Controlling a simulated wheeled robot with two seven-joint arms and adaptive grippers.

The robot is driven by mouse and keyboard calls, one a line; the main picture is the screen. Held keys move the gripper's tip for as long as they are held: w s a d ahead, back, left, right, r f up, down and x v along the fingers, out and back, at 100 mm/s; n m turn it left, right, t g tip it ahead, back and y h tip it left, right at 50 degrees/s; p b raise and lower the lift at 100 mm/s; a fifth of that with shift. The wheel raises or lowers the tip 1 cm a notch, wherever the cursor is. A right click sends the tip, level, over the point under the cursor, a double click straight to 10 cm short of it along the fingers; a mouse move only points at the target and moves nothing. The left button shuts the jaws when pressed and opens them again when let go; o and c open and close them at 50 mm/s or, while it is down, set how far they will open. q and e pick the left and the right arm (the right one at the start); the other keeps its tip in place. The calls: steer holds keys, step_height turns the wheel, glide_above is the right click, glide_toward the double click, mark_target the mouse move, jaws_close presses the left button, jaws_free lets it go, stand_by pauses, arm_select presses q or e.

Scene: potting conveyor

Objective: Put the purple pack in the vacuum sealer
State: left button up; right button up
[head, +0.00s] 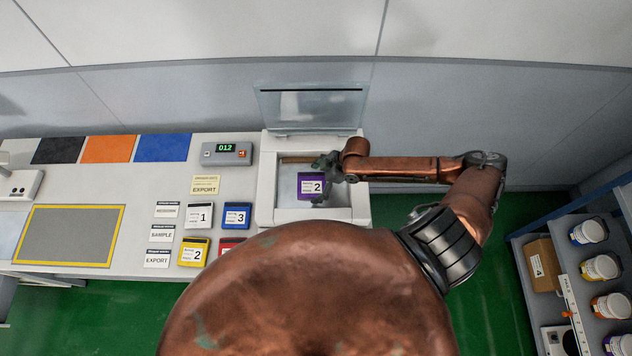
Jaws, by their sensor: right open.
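The purple pack (310,186), with a white label reading 2, is inside the open chamber of the vacuum sealer (263,207). The sealer is a white box with its clear lid (311,108) raised at the back. My right gripper (322,183) is over the chamber at the right side of the pack, its dark fingers open. Whether a finger touches the pack I cannot tell. The sealer's front is partly hidden by my own body. My left gripper is not in view.
White pack 1 (198,217), blue pack 3 (237,215), yellow pack 2 (193,252) and a partly hidden red pack (229,244) lie left of the sealer. A display box (227,154) reads 012. Several jars stand on a shelf (552,226) at right.

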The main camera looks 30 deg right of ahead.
steer(key=b+v, duration=0.2)
steer(key=v, duration=1)
